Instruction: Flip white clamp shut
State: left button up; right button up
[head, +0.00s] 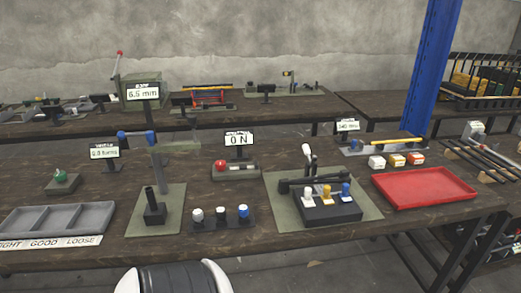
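A dark fixture block (326,213) sits on a green-grey plate (366,206) right of the middle of the front bench. It carries a row of small coloured pieces: a white one (310,196) at the left, a yellow one (327,191) in the middle and a blue one (346,189) at the right. The white piece looks like the white clamp; it is too small to tell whether it is open or shut. Behind the row a white-tipped lever (308,153) stands up from a dark frame. Neither of my grippers is in view.
A red tray (423,188) lies right of the fixture. A black rack (222,222) with white, dark and blue knobs stands left. A grey compartment tray (58,220) is at far left. A blue post (430,70) rises behind. Bare wood shows along the front edge.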

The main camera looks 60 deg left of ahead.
aim_at(306, 149)
jog(key=u, duration=1.95)
jog(key=i+l+u, duration=0.15)
jog(key=u, duration=0.15)
jog(key=l+u, duration=0.3)
jog(key=i+l+u, duration=0.25)
jog(key=l, duration=0.15)
jog(key=l+u, duration=0.15)
jog(key=l, duration=1.2)
jog(key=i, duration=0.05)
